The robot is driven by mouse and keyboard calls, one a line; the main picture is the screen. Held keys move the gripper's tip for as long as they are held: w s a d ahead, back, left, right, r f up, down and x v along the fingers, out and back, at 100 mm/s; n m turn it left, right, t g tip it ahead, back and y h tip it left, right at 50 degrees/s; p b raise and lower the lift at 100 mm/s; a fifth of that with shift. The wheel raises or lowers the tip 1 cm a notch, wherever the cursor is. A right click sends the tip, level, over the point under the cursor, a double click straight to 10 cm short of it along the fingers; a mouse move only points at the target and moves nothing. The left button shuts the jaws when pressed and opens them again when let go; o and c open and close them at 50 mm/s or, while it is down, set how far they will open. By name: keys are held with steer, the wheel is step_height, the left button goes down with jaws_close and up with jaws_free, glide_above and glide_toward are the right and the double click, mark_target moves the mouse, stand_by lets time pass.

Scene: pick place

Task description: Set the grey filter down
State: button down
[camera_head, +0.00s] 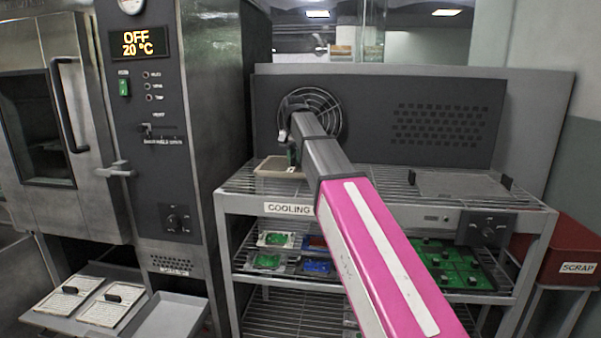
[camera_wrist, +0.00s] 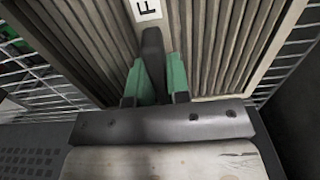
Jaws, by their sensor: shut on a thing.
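The grey filter (camera_wrist: 92,45) is a pleated, brownish-grey panel with a pale rim, a dark upright grip and a white label with a letter on it. In the head view the filter (camera_head: 272,168) shows as a small pale slab at the left end of the cooling rack's top (camera_head: 370,182), partly behind my arm. My gripper (camera_wrist: 154,75) has its green fingers shut on the dark grip. In the head view my gripper (camera_head: 292,155) is over the filter. The filter lies flat at or just above the wires; I cannot tell if it touches them.
A fan (camera_head: 325,108) is in the back panel behind the rack. A flat grey plate (camera_head: 460,185) lies on the rack's right part; wires between are bare. An oven (camera_head: 155,80) stands left, a red scrap bin (camera_head: 560,250) right. Circuit boards (camera_head: 276,240) lie on the shelf below.

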mark_target(300, 183)
steer(key=shift+w+d+f, duration=0.1)
steer(key=shift+d+f, duration=0.6)
steer(key=shift+d, duration=0.35)
steer(key=shift+f, duration=1.95)
steer(key=shift+f, duration=0.15)
steer(key=c, duration=1.1)
jaws_free()
